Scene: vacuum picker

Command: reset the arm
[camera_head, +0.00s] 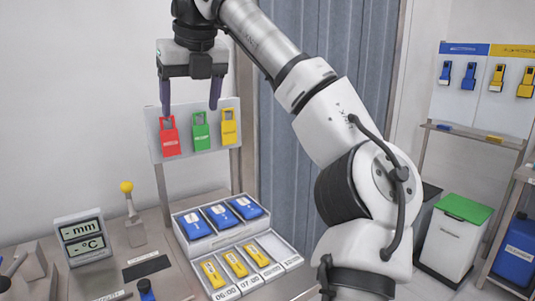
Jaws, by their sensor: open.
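My gripper (191,98) is raised at the upper left, pointing down. Its two dark fingers are spread apart with nothing between them. It hangs in front of the wall, and its left finger overlaps the top of a red tag on a small board (154,146) in this view. My white arm rises from the bottom right, bends at a large dark joint and reaches up and left to the gripper. Part of the arm near the wrist is cut off by the top edge.
A bench (110,268) carries a display (82,240), a yellow-knobbed lever (131,213), and a tray (178,240) of blue and yellow devices. Red (169,137), green (201,132) and yellow (229,127) tags hang above. A green-lidded bin (453,240) and shelves (470,135) stand right.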

